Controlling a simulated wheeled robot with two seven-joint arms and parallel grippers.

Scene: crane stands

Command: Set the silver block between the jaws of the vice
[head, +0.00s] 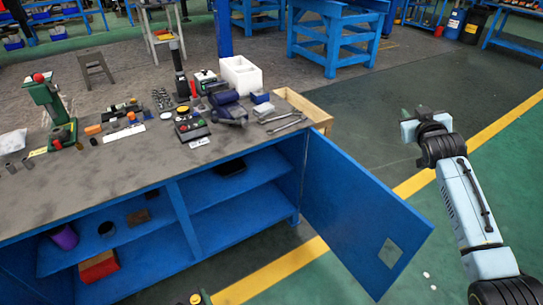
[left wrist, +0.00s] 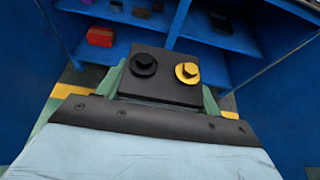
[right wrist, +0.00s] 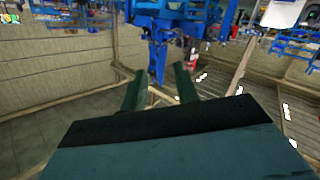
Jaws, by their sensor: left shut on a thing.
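My left gripper (left wrist: 163,85) is shut on a black box (left wrist: 160,90) with a black knob and a yellow knob on its face. Its fingers press the box's two sides. The box's yellow knob also shows at the bottom edge of the head view (head: 196,298). A dark blue thing that looks like the vice (head: 230,110) stands near the right end of the bench; its jaws are too small to make out. I cannot pick out the silver block. My right gripper (head: 411,126) is open and empty, right of the bench; its fingers stand apart in the right wrist view (right wrist: 160,88).
The bench top (head: 105,165) is bare along its front. Tools, a button box (head: 191,129), a white crate (head: 241,74) and a green press (head: 50,105) stand farther back. A blue cabinet door (head: 350,205) hangs open at the right. The lower shelves hold a red box (head: 99,266).

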